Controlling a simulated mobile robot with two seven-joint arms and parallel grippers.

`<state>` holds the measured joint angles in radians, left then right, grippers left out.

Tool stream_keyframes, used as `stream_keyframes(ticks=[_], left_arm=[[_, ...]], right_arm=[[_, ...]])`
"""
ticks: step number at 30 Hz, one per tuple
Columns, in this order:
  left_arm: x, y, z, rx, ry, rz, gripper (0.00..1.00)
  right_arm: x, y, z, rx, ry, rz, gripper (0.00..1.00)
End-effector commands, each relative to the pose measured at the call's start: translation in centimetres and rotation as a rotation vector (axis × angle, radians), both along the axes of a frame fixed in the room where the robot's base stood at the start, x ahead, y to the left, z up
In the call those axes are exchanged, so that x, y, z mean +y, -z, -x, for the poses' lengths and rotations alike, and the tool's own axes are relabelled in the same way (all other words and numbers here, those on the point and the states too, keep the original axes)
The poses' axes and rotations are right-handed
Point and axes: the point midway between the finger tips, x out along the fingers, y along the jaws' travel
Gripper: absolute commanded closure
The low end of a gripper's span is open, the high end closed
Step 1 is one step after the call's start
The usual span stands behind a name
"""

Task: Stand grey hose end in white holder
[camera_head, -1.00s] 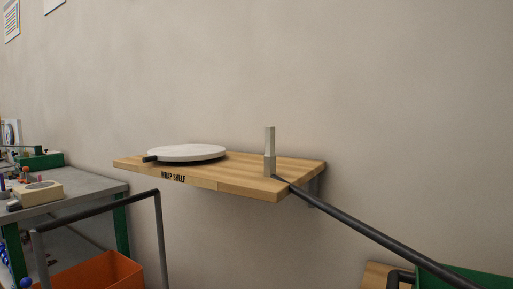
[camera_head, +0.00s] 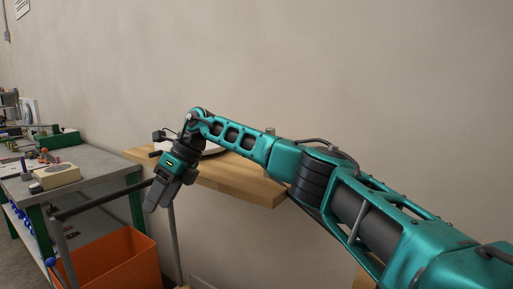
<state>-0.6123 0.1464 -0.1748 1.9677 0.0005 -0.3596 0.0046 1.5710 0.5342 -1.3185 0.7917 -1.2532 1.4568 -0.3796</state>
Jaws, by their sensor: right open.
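I cannot pick out a grey hose end or a clearly white holder for it in this view. My right arm reaches across from the lower right. Its gripper (camera_head: 163,196) points down, open and empty, in front of the left end of the wooden wrap shelf (camera_head: 250,188). My left gripper is out of view.
A grey bench (camera_head: 97,162) with a beige box (camera_head: 56,176) and several small items stands at the left. An orange bin (camera_head: 112,262) is below the gripper. A dark rail (camera_head: 100,202) runs close to the fingers. The wall behind the shelf is bare.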

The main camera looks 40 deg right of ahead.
Motion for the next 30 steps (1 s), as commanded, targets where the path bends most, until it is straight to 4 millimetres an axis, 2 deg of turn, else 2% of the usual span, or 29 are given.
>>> stream_keyframes(ticks=[1,4,6,9,12,15,18,26,30], left_arm=[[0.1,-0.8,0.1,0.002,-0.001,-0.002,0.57],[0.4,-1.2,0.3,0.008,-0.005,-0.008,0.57],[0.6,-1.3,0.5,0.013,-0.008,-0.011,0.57],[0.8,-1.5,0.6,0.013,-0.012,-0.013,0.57],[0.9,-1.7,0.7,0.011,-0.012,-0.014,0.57],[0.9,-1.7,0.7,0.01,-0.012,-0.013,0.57],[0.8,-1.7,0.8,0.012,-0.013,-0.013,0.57],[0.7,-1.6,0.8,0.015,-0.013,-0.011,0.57],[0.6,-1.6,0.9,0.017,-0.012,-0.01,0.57]], right_arm=[[-3.9,-4.3,-0.2,-0.018,0.037,0.093,0.42],[-10.8,-10.4,1.1,-0.006,0.114,0.25,0.42],[-15.0,-14.2,2.8,0.018,0.176,0.331,0.42],[-19.7,-18.6,5.7,0.062,0.26,0.408,0.42],[-22.7,-21.5,8.4,0.106,0.322,0.445,0.42],[-24.2,-23.0,10.1,0.135,0.358,0.462,0.42],[-24.7,-23.1,10.6,0.148,0.369,0.467,0.42],[-24.7,-20.6,10.4,0.146,0.37,0.466,0.42],[-24.5,-18.7,10.1,0.149,0.366,0.466,0.42]])
